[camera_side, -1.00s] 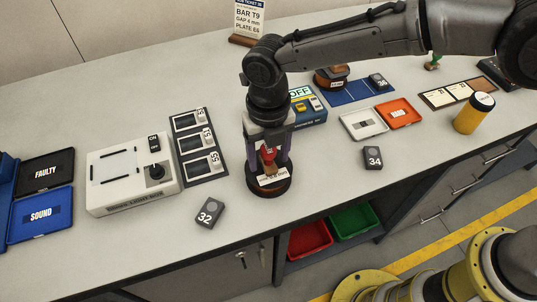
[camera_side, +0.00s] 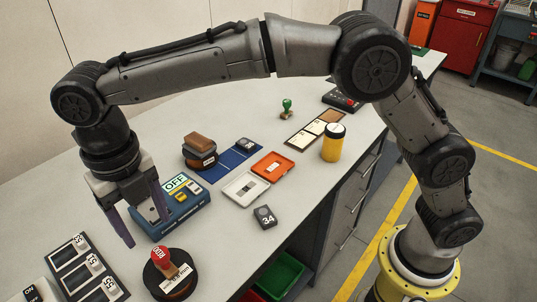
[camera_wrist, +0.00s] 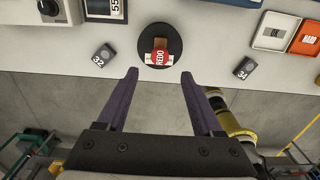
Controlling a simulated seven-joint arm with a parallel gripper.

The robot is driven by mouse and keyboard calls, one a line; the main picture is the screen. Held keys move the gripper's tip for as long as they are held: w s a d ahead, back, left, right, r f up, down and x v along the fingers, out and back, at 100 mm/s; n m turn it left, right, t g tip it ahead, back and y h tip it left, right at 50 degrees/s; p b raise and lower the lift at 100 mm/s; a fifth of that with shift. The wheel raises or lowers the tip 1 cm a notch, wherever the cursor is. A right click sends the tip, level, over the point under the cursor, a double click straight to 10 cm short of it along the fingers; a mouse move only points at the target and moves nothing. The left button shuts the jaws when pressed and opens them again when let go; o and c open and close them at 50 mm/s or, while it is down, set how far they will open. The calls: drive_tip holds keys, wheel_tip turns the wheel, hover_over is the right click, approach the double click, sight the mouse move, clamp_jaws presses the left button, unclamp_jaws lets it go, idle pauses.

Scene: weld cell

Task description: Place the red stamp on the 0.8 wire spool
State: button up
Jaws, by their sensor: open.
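The red stamp (camera_side: 158,252), with a red REDO top, rests on a round black spool (camera_side: 151,282) at the bench front. The stamp (camera_wrist: 160,57) and spool (camera_wrist: 147,31) also show in the wrist view, beyond the fingertips. My gripper (camera_side: 146,232) is open and empty, raised behind and above the stamp in the side view. Its two purple fingers (camera_wrist: 159,74) are apart and touch nothing I can see.
A blue OFF box (camera_side: 200,218) stands behind the spool. Blocks 32 (camera_wrist: 103,54) and 34 (camera_side: 265,217) lie on the bench. A brown block on a dark round base (camera_side: 200,152) and a yellow cylinder (camera_side: 333,145) stand farther back.

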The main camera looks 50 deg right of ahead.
drive_tip(key=s+d+r+m+t, duration=0.1)
drive_tip(key=s+d+r+m, duration=0.15)
drive_tip(key=d+m, duration=0.45)
drive_tip(key=s+d+r+m+t+y, duration=0.1)
drive_tip(key=d+r+m, duration=0.35)
drive_tip(key=d, duration=0.35)
drive_tip(key=s+d+r+m+t, duration=0.1)
drive_tip(key=s+d+r+m, duration=0.1)
drive_tip(key=d+m, duration=0.5)
drive_tip(key=s+d+f+m+t+h, duration=0.1)
drive_tip(key=s+d+f+m, duration=0.5)
drive_tip(key=s+d+m, duration=0.8)
drive_tip(key=s+m+t, duration=0.1)
drive_tip(key=m, duration=0.2)
drive_tip(key=shift+t, duration=0.3)
